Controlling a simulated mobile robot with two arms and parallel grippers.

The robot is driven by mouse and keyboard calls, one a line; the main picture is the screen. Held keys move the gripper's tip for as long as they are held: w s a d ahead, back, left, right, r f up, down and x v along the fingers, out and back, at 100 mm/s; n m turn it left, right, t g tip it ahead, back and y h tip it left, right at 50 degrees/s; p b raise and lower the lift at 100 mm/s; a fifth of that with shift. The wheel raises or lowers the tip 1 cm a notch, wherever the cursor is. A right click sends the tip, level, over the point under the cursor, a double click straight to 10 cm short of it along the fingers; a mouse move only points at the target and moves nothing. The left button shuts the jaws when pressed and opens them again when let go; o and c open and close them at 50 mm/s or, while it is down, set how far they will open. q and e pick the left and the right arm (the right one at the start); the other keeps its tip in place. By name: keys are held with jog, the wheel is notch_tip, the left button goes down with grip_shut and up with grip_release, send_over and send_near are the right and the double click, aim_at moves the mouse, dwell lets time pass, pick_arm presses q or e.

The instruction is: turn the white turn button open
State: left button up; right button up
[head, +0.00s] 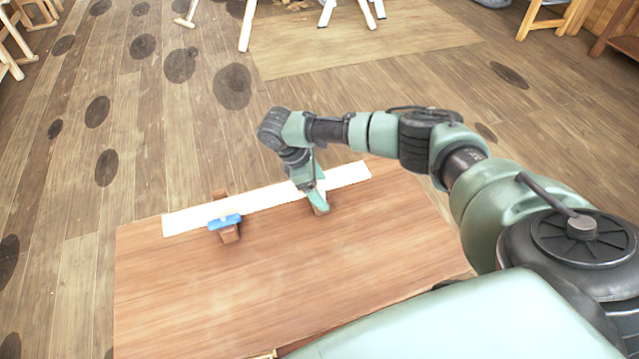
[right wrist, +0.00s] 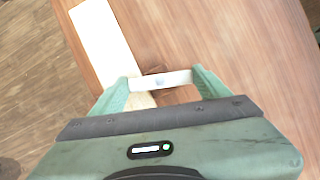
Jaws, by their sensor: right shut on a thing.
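The white turn button (right wrist: 161,80) is a short pale bar with a grey pivot at its middle, between my right gripper's fingertips in the right wrist view. It lies across the view above a brown wooden block (right wrist: 178,95); its left end appears to reach over the long white strip (right wrist: 100,28). My right gripper (head: 318,199) is shut on the button, one green finger at each end. In the head view the gripper hides the button. The white strip (head: 262,201) lies along the far edge of the table. My left gripper is not in view.
A blue turn button (head: 225,221) on a second wooden block (head: 230,236) lies across the strip's left part. The brown tabletop (head: 250,285) in front is clear. Trestle legs (head: 328,12) stand on the plank floor beyond.

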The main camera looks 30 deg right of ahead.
jog(key=m+g+y+p, duration=0.1)
jog(key=m, duration=0.2)
jog(key=shift+r, duration=0.1)
jog(key=m+p, duration=0.1)
jog(key=m, duration=0.1)
jog(key=shift+w+m+g+y, duration=0.1)
jog(key=shift+m+g+y, duration=0.3)
jog(key=m+y, duration=0.1)
jog(key=m, duration=0.1)
jog(key=m+p, duration=0.1)
jog(key=m, duration=0.2)
jog(key=shift+d+g+y, duration=0.15)
jog(key=shift+g+y, duration=0.15)
jog(key=shift+y, duration=0.1)
jog(key=shift+w+d+m+y+p, duration=0.15)
jog(key=shift+m+y+p, duration=0.55)
jog(key=shift+m, duration=1.1)
jog(key=o, duration=1.4)
jog(key=shift+c, duration=0.2)
jog(key=shift+r, duration=0.1)
